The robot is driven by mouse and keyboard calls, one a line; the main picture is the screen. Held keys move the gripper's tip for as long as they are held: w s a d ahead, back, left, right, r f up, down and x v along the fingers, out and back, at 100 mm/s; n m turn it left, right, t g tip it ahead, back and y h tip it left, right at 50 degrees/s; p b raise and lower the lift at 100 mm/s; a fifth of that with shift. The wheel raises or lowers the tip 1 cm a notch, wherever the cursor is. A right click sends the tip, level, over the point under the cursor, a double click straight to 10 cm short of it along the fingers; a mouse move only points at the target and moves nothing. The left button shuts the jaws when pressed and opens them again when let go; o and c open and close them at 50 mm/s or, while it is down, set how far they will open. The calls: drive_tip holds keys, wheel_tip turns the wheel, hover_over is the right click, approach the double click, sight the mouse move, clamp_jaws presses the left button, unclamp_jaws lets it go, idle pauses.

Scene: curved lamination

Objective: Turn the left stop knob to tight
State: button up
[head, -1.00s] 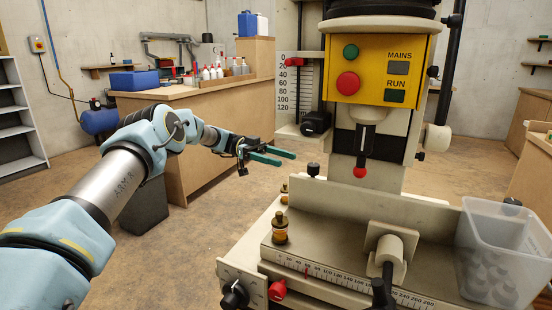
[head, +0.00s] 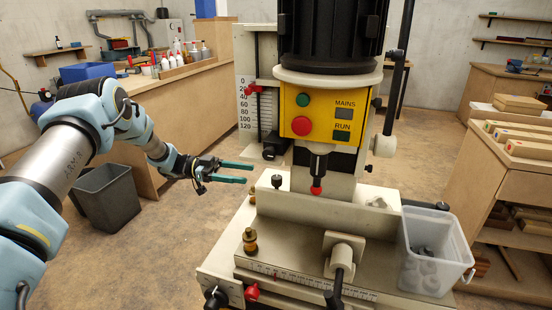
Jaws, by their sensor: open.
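My gripper (head: 248,173) is open and empty, its two teal fingers pointing right, left of the machine column. It appears above and beyond the machine table (head: 222,250). At the front left edge are a black knob (head: 215,297) with a pale pointer line and a red knob (head: 252,291). No readable label shows which one is the left stop knob or its tight mark. The gripper touches none of these knobs.
A clear bin (head: 432,240) with grey rings stands at the right. A handled clamp (head: 343,250) sits mid-table. A dark waste bin (head: 108,197) stands on the floor at left.

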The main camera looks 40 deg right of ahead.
sight(277, 177)
drive_tip(key=p+x, duration=0.3)
drive_tip(key=x, duration=0.7)
drive_tip(key=shift+s+d+p, duration=0.15)
drive_tip(key=shift+s+p, duration=0.15)
drive_tip(key=shift+p, duration=0.1)
clamp_jaws()
drive_tip(key=shift+f, duration=0.1)
